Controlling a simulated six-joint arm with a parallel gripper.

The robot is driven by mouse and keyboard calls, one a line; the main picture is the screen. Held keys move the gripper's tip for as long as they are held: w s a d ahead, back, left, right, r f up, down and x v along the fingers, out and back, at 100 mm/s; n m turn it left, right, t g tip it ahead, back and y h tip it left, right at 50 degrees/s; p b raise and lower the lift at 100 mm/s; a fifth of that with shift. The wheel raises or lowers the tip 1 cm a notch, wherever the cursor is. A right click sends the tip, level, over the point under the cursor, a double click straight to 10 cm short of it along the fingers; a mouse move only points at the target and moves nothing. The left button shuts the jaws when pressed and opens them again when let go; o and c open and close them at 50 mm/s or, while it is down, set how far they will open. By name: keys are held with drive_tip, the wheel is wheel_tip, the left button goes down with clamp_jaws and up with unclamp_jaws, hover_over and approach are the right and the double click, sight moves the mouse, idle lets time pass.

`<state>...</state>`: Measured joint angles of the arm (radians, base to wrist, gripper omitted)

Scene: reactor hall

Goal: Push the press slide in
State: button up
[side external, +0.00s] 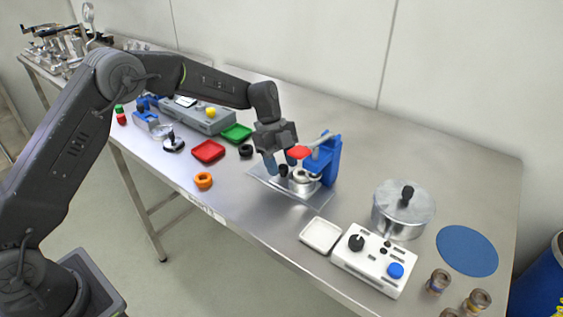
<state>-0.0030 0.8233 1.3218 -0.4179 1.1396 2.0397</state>
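The press has a blue upright frame (328,162), a pale lever with a red end (299,152), and a silver base plate (315,197) on the bench. A round metal part (301,179) with a pale ring sits at the foot of the frame. A small black knob (283,171) stands on the front left of the press, seemingly on the slide. My gripper (280,166) points down just above and around this knob, left of the frame. Its fingers look apart; whether they touch the knob cannot be told. The slide itself is partly hidden.
A black ring (246,151), an orange ring (203,180) and a red tray (208,151) lie left of the press. A white tray (320,235), a white control box (374,264) and a lidded pot (403,211) stand at the right.

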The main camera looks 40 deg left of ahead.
sight(294, 171)
clamp_jaws()
idle(0.3)
drive_tip(key=shift+d, duration=1.8)
drive_tip(key=shift+o, duration=0.4)
unclamp_jaws()
drive_tip(key=shift+a+r, duration=0.1)
drive_tip(key=v, duration=1.3)
drive_tip(key=shift+r, duration=0.35)
